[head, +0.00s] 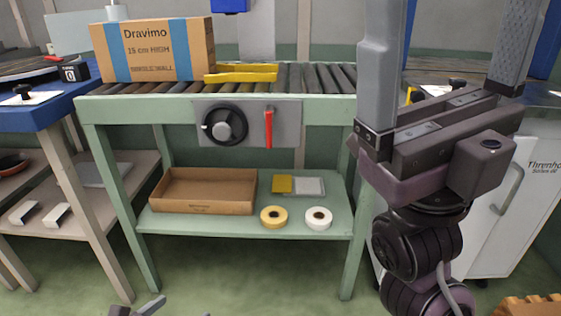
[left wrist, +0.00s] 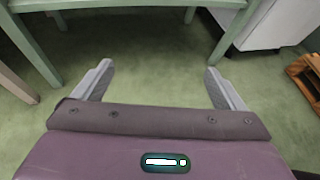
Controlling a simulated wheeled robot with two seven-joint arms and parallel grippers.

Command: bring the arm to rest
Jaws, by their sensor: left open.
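My right gripper (head: 452,30) stands large at the right of the head view, with its fingers pointing up. The fingers are wide apart and nothing is between them. My left gripper (head: 140,308) shows only as grey finger parts at the bottom edge of the head view, left of centre. In the left wrist view, the left gripper (left wrist: 158,72) has its two grey fingers spread apart over bare green floor, holding nothing. Most of the left arm is out of view.
A green roller conveyor (head: 320,107) carries a Dravimo box (head: 190,40) and a yellow piece (head: 245,73). Its lower shelf (head: 190,225) holds an open carton (head: 205,207) and tape rolls. A white cabinet (head: 500,235) stands behind my right arm. Floor ahead is clear.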

